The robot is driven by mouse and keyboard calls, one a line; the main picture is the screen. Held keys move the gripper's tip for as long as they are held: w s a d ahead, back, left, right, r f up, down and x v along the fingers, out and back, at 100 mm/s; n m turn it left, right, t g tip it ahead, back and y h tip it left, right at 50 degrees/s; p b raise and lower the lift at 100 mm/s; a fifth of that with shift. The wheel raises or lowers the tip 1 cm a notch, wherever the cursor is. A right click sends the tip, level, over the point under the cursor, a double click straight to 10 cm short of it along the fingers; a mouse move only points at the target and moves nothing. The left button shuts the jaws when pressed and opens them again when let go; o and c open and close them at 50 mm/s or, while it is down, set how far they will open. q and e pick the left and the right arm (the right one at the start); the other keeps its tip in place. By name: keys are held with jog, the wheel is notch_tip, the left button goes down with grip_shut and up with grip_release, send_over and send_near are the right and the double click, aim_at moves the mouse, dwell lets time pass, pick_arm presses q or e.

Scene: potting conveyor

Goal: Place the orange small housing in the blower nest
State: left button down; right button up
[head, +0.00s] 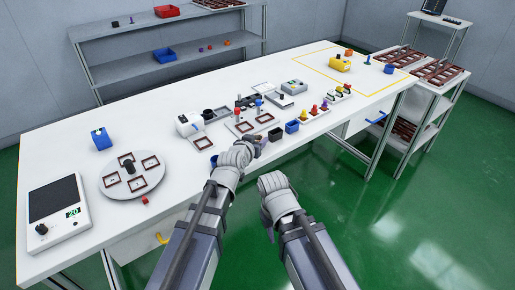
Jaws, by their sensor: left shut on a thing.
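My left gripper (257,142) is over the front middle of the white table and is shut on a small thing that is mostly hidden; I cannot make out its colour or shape. An orange block (348,53) sits at the back right inside a yellow outline; I cannot tell whether it is a small housing. A white cylindrical device (189,124), which may be the blower, stands to the left of my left gripper. I cannot pick out its nest with certainty. My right gripper (265,215) is low in front of the table edge, and its fingers are too small to read.
A round plate (132,176) with dark red frames and a scale (58,213) stand at the left. Blue bins (292,127), coloured knobbed parts (314,110) and a yellow block (340,64) are to the right. Grey fixtures fill the middle. The table's far left is mostly clear.

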pick_arm(q)
jog(key=shift+f, duration=0.25)
pick_arm(e)
jog(key=shift+f, duration=0.3)
pick_arm(q)
jog(key=shift+f, duration=0.2)
jog(key=c, duration=0.8)
grip_release()
jog(key=shift+c, duration=0.2)
jog(key=o, duration=0.5)
pick_arm(e)
jog(key=shift+f, duration=0.2)
pick_arm(q)
jog(key=shift+s, duration=0.1)
